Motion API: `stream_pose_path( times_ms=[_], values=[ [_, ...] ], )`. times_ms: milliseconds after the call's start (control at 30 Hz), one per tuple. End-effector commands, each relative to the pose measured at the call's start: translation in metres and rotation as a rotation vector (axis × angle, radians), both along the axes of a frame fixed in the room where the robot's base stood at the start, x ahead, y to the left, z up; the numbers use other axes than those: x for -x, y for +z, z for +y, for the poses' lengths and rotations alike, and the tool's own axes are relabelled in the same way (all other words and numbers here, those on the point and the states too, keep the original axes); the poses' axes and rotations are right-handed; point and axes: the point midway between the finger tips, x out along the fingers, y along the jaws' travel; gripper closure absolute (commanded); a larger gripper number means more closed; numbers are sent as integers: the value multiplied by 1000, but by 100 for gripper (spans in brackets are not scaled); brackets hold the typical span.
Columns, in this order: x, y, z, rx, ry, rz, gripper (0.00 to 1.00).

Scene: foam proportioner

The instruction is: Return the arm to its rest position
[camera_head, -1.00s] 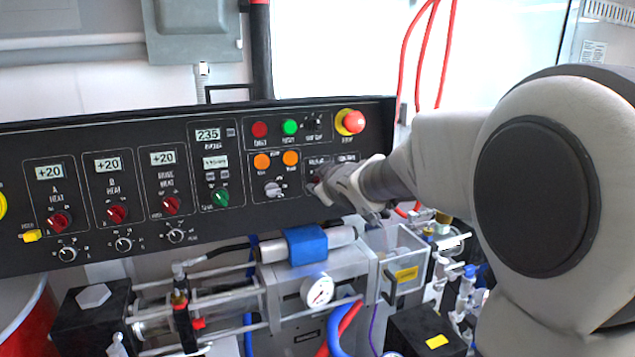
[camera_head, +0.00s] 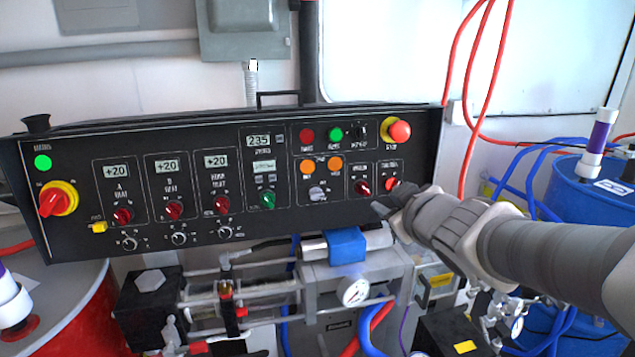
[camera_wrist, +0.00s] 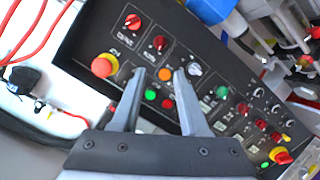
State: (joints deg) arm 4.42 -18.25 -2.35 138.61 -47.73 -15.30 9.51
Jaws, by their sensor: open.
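My gripper (camera_head: 384,203) is in front of the lower right part of the black control panel (camera_head: 75,155) in the head view. My arm reaches in from the right edge. In the wrist view my gripper (camera_wrist: 159,74) has its two fingers apart with nothing between them. The panel's buttons and knobs show beyond the fingertips. No contact with the panel shows in the wrist view. In the head view the fingers look small and dark, and their distance to the panel is hard to tell.
A red emergency stop (camera_head: 399,131) and a red knob (camera_head: 362,187) lie close to my gripper. A blue drum (camera_head: 590,200) stands right, a red drum (camera_head: 85,310) left. Red hoses (camera_head: 487,80) hang behind.

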Motion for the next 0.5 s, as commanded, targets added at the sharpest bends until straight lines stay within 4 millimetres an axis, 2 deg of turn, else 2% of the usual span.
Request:
stream_pose_path(
  times_ms=[133, 500],
  values=[
    [7, 3, -1, 0, 0, 0, 56],
    [8, 3, -2, -1, -5, 2, 56]
  ],
)
